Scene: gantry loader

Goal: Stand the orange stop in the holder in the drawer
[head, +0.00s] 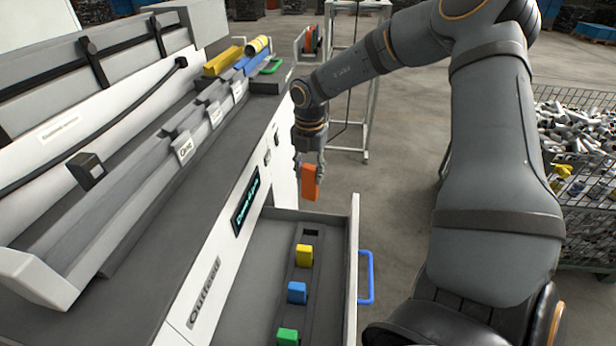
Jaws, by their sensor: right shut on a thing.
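The orange stop (309,183) hangs upright in my right gripper (309,162), which points down and is shut on its upper part. The gripper and stop are above the far end of the open drawer (342,248), clear of it. The dark holder (307,265) lies lengthwise in the drawer. A yellow stop (304,255), a blue stop (297,292) and a green stop (288,336) stand in it. An empty dark slot (310,233) shows at the holder's far end. My left gripper is not in view.
The drawer's front has a blue handle (367,277). The white machine (232,262) with its grey top stands on the left. A wire crate of metal parts (580,170) stands at the right. Open floor (400,180) lies beyond the drawer.

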